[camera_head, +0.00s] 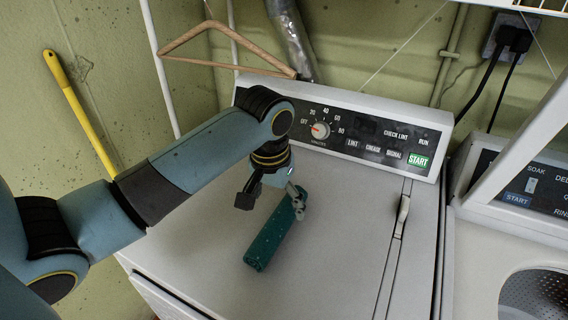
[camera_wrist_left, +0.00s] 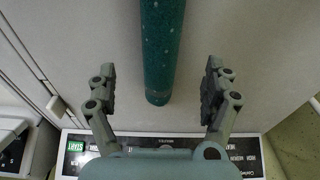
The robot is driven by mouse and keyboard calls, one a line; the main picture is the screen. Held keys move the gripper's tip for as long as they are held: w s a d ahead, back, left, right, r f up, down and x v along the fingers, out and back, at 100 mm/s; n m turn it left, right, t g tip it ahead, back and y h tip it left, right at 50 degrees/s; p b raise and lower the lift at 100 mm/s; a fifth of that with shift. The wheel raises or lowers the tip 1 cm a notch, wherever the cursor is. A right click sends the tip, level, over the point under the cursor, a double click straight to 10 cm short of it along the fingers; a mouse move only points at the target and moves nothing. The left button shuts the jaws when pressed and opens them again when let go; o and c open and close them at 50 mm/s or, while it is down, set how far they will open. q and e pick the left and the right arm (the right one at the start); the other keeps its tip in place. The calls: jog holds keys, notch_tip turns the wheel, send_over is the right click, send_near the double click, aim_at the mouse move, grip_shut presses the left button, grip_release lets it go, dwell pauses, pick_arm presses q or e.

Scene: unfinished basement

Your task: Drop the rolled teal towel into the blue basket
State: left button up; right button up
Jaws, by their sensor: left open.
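The rolled teal towel (camera_head: 268,241) lies on top of the white dryer, below my left gripper (camera_head: 298,208) in the head view. In the left wrist view, the towel (camera_wrist_left: 161,50) runs down from the top edge and ends between the two spread fingers of my left gripper (camera_wrist_left: 161,92). The fingers are open, with a gap on both sides of the towel, and I see no contact. The blue basket is not in view. My right gripper is not in view.
The dryer top (camera_head: 345,250) is clear around the towel. Its control panel (camera_head: 350,130) rises at the back. A wooden hanger (camera_head: 190,65) hangs behind. A washer with an open lid (camera_head: 520,125) stands at the right. A yellow handle (camera_head: 80,110) leans on the left wall.

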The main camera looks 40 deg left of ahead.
aim_at(277, 215)
pick_arm(q)
notch_tip(277, 215, down, 2)
jog(key=shift+s, duration=0.1)
jog(key=shift+f, duration=0.35)
jog(key=f, duration=0.3)
jog(key=w+f+p, duration=0.1)
jog(key=shift+a+f, duration=0.3)
jog(key=shift+f, duration=0.1)
jog(key=c, duration=1.3)
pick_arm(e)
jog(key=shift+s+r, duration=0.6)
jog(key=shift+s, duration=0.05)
pick_arm(q)
jog(key=shift+r, duration=0.15)
